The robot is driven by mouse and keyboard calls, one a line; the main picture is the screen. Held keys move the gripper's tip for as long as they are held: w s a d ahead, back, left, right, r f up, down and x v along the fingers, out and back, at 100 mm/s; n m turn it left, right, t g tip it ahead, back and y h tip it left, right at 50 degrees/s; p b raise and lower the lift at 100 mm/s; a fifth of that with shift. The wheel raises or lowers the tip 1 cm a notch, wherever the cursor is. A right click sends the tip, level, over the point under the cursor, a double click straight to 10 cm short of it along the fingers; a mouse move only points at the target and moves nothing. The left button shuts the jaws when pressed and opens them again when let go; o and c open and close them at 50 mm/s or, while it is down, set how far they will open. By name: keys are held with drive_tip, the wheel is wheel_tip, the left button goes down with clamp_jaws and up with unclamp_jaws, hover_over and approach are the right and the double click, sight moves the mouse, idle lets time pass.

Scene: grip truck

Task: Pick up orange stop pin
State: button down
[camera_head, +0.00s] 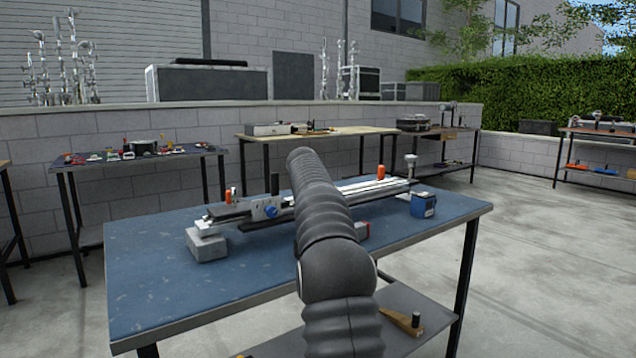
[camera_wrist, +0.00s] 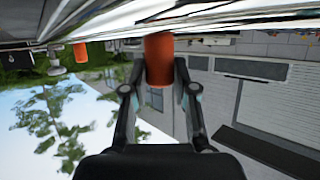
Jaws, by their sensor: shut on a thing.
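In the wrist view, my gripper (camera_wrist: 159,72) is shut on an orange stop pin (camera_wrist: 158,50), a smooth cylinder between its two fingers. The pin's far end meets the pale rail (camera_wrist: 215,22); I cannot tell whether it is still seated there. A second orange pin (camera_wrist: 80,52) shows at the left. My arm hides the gripper and part of the rail there.
A grey block (camera_head: 206,245) supports the rail's left end. A blue box (camera_head: 422,205) stands at the table's right. The table's front left is clear. A lower shelf (camera_head: 400,300) holds a wooden wedge (camera_head: 402,321). Other tables stand behind, along a block wall.

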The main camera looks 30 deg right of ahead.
wheel_tip(320, 180, up, 4)
drive_tip(key=shift+r+p, duration=0.1)
drive_tip(key=shift+p, duration=0.6)
drive_tip(key=s+d+r, duration=0.6)
drive_tip(key=s, duration=0.4)
drive_tip(key=shift+r, duration=0.3)
drive_tip(key=shift+d, duration=0.1)
